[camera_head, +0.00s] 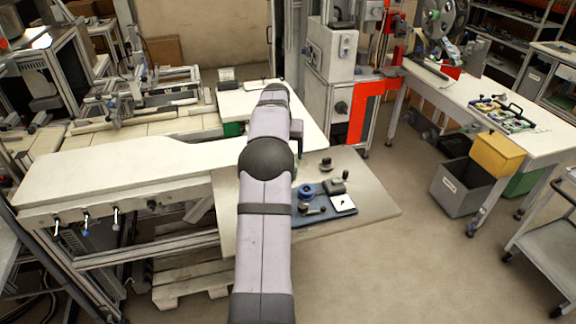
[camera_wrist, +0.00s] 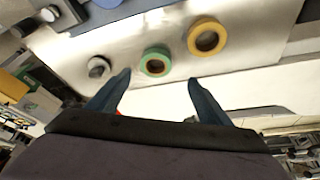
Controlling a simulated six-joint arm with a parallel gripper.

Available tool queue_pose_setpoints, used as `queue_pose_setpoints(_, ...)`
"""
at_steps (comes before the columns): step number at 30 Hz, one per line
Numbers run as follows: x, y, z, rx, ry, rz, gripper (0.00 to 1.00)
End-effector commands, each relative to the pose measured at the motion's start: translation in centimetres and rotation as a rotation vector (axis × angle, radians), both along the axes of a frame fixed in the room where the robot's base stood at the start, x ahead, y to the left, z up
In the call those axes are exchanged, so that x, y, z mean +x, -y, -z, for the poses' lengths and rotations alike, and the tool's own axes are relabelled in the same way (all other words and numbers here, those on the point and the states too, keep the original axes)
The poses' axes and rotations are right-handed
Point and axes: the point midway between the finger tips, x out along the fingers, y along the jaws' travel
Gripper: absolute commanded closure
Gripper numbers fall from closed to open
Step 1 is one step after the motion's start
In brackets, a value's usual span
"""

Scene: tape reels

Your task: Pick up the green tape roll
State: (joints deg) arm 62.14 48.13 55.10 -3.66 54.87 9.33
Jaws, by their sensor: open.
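The green tape roll (camera_wrist: 155,62) lies flat on a pale work surface in the wrist view, with a brown core. A larger yellow tape roll (camera_wrist: 206,37) lies to its upper right, apart from it. My gripper (camera_wrist: 160,78) is open and empty. Its two dark blue fingers stand apart, and the green roll shows between and just beyond their tips. No contact with the roll is visible. In the head view my arm covers part of the table, and I cannot make out the green roll or my fingers there.
A grey knob-like part (camera_wrist: 98,67) stands left of the green roll. In the head view, a blue fixture plate (camera_head: 311,207) with dark parts sits right of my arm, with a small dark knob (camera_head: 325,164) behind it. The white tabletop (camera_head: 130,165) to the left is largely clear.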

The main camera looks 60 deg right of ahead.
Motion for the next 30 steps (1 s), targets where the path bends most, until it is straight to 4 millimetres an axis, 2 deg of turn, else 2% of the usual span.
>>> queue_pose_setpoints(7, -0.6, 0.8, 0.1, -0.005, 0.002, 0.016, 0.27)
queue_pose_setpoints(15, -0.4, 1.4, 1.8, -0.004, 0.002, 0.015, 0.27)
queue_pose_setpoints(22, -0.3, 1.7, 2.3, -0.004, 0.002, 0.015, 0.27)
queue_pose_setpoints(30, -0.1, 2.6, 5.1, -0.003, 0.002, 0.015, 0.27)
